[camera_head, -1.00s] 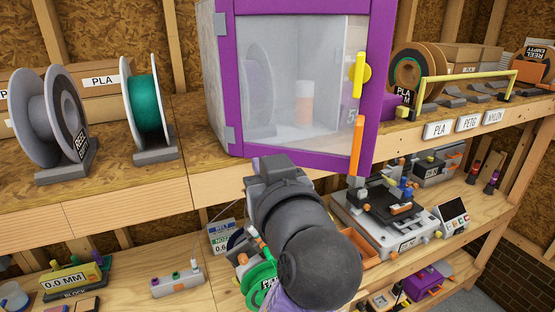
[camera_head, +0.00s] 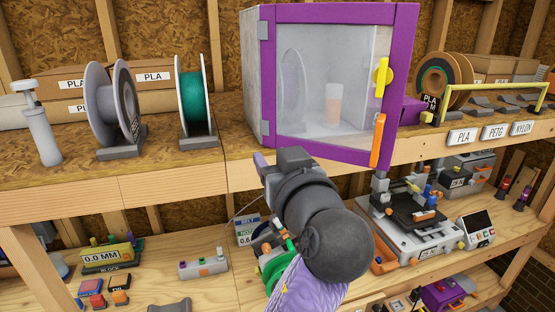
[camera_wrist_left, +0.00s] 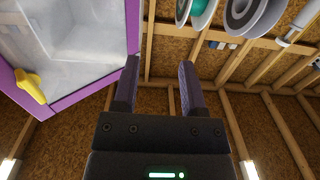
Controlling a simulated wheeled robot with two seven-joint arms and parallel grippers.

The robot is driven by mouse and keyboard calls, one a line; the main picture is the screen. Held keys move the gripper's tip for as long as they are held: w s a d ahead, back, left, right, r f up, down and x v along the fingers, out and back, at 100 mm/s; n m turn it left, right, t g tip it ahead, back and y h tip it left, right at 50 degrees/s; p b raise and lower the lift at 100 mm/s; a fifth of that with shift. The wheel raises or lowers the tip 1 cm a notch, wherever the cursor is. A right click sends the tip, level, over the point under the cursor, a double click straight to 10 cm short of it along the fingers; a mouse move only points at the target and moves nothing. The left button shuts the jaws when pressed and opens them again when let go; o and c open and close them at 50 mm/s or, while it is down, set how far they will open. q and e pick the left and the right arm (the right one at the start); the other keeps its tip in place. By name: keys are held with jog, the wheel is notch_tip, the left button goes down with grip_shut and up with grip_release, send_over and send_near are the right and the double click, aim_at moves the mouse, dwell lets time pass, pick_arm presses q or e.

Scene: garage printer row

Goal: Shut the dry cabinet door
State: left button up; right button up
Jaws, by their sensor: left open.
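The dry cabinet (camera_head: 254,75) stands on the upper shelf, a pale box with a purple-framed door (camera_head: 400,90). My right gripper is not in view.
Filament spools (camera_head: 112,110) and a pump bottle (camera_head: 40,125) stand left of the cabinet. A yellow rail (camera_head: 490,85) and another spool (camera_head: 440,80) are to its right. A printer (camera_head: 415,220) sits on the lower shelf, right of my arm.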

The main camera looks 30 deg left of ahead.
pick_arm(q)
jog(key=b+v, duration=0.4)
jog(key=v, duration=0.5)
jog(key=shift+s+d, duration=0.2)
jog(key=shift+d, duration=0.15)
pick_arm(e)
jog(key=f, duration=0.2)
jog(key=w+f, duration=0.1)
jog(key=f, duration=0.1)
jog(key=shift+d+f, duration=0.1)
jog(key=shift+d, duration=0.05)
pick_arm(q)
jog(key=shift+w, duration=0.1)
